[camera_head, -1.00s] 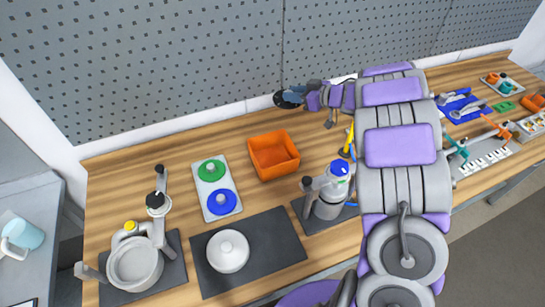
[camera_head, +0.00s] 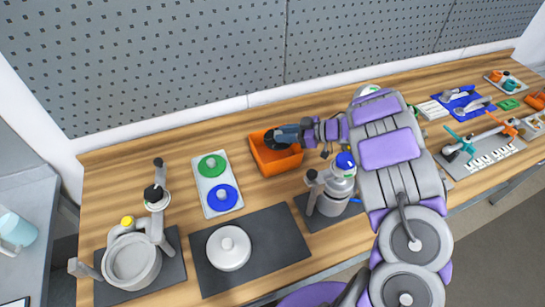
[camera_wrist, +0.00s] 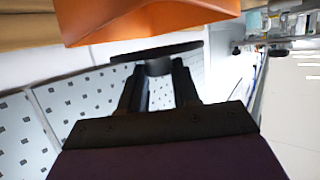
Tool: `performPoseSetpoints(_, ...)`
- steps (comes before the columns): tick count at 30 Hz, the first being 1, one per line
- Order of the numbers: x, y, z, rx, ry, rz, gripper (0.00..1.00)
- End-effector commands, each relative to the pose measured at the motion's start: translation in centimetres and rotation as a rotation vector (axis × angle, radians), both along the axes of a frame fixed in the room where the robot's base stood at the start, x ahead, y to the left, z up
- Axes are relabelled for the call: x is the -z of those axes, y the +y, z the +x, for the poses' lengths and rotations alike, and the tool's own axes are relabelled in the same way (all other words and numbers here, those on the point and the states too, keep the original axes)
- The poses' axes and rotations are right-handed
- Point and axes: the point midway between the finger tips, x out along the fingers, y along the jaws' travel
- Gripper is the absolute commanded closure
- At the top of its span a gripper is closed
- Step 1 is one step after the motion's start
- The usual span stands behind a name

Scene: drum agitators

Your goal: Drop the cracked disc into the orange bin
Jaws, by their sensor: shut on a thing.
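The orange bin (camera_head: 262,166) stands on the wooden bench, left of my arm. My gripper (camera_head: 285,137) is over the bin's back part in the head view. In the wrist view my gripper (camera_wrist: 158,72) is shut on a dark, flat disc (camera_wrist: 150,52), seen nearly edge-on. No crack can be made out on it. The orange bin (camera_wrist: 150,18) fills the top of the wrist view, close to the disc. The gap between disc and bin is hard to judge. The arm hides part of the bin's inside in the head view.
A tray with a green disc (camera_head: 211,165) and a blue disc (camera_head: 222,198) lies left of the bin. A blue-capped grey device (camera_head: 336,185) stands close on its right. A white lidded pot (camera_head: 228,248) sits on a dark mat in front. The pegboard wall (camera_head: 370,40) stands behind the bench.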

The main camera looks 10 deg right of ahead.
Motion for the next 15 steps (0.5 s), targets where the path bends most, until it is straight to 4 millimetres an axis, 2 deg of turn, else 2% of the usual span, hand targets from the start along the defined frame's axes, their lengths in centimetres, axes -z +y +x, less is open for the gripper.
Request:
performPoseSetpoints(1, 0.89, -0.08, 0.01, 0.001, -0.001, 0.001, 1.0)
performPoseSetpoints(4, 1.53, -0.21, 0.0, 0.0, 0.0, 0.003, 1.0)
performPoseSetpoints(13, 1.6, 0.16, 0.01, 0.001, -0.001, -0.001, 1.0)
performPoseSetpoints(14, 1.6, 0.22, 0.01, 0.001, -0.001, -0.001, 0.68)
performPoseSetpoints(15, 1.6, 0.28, 0.01, 0.001, 0.0, -0.002, 0.64)
